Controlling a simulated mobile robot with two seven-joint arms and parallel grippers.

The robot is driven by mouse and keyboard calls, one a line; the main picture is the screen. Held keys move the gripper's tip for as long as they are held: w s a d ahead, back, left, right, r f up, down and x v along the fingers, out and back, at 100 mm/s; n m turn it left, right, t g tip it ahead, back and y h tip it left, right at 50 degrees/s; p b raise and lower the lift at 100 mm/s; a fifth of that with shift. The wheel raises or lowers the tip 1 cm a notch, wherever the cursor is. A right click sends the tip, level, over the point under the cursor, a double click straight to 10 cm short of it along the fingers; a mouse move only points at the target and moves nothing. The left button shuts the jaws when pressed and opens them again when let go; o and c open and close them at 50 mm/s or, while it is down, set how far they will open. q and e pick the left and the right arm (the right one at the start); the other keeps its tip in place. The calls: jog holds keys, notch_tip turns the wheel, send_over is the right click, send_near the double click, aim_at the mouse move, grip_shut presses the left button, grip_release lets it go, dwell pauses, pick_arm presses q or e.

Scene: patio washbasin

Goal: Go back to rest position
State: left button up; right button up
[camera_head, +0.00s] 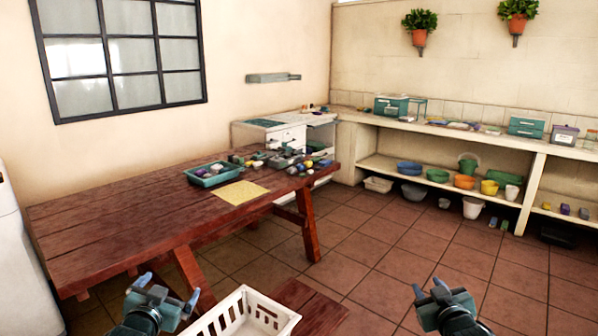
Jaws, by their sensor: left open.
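My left gripper (169,287) is at the bottom left, in front of the red-brown wooden table (110,222). Its two fingers are spread apart and nothing is between them. My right gripper (428,288) is at the bottom right, over the tiled floor. Two short finger tips show on it, but how far its jaws are apart is unclear. I see no object in it. Both grippers are low in the view and apart from the things on the table.
The table holds a teal tray (198,184), a yellow cloth (240,193) and several small items. Shelves (455,186) with bowls and pots line the back right. The tiled floor (380,255) is clear.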

pick_arm(q)
jog(key=s+d+f+g+h, duration=0.1)
jog(key=s+d+f, duration=0.4)
jog(key=s, duration=0.6)
jog(key=s+d+f+g+h, duration=0.1)
jog(key=s+d+f, duration=0.4)
jog(key=s, duration=0.6)
jog(key=s+d+f+g+h, duration=0.1)
jog(key=s+d+f+g, duration=0.2)
jog(key=s, duration=0.8)
notch_tip(320, 180, down, 2)
jog(key=shift+d+f+h, duration=0.15)
jog(key=shift+d+h, duration=0.15)
jog(key=shift+d, duration=0.9)
pick_arm(e)
jog(key=s+a+f+g+y, duration=0.1)
jog(key=s+a+f, duration=0.4)
jog(key=s, duration=0.6)
jog(key=s+a+f+g+y, duration=0.1)
jog(key=s+a+f, duration=0.4)
jog(key=s, duration=0.6)
jog(key=s+a+f+g+y, duration=0.1)
jog(key=s+a+f+g, duration=0.2)
jog(key=s, duration=0.8)
notch_tip(320, 180, down, 2)
jog(key=shift+a+f+m+y, duration=0.2)
jog(key=shift+a+m+y, duration=0.1)
jog(key=shift+a, duration=0.9)
